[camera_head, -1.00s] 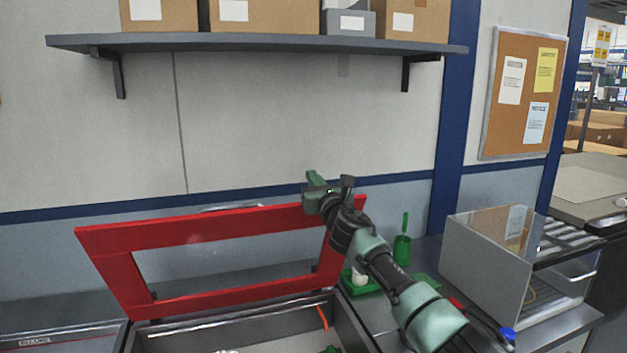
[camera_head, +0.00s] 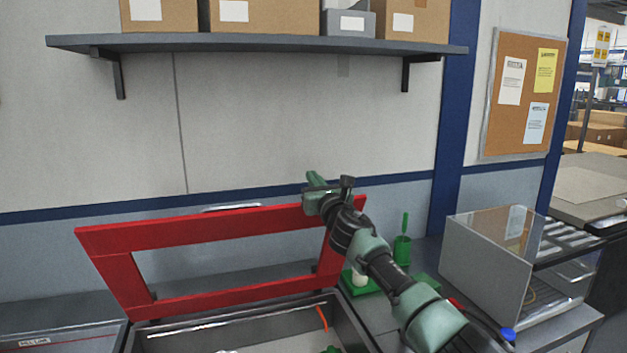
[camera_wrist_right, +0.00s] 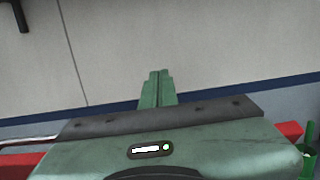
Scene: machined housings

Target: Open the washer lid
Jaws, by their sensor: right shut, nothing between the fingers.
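The washer lid is a red frame (camera_head: 205,229) with a clear middle, raised and tilted back behind the grey washer basin (camera_head: 240,330) in the head view. A metal handle (camera_head: 232,207) shows at its top edge. My right gripper (camera_head: 313,180) is at the lid's upper right corner, its fingers pointing up and left past the top edge. In the right wrist view its fingers (camera_wrist_right: 157,88) are together with nothing between them, facing the wall. Red lid parts (camera_wrist_right: 290,131) show behind the gripper body; contact with the lid is hidden. My left gripper is not in view.
A shelf (camera_head: 260,44) with boxes hangs on the wall above. Right of the basin are a green cup with a brush (camera_head: 402,250), a green tray (camera_head: 427,283) and a clear-topped grey box (camera_head: 490,262). The wall space above the lid is free.

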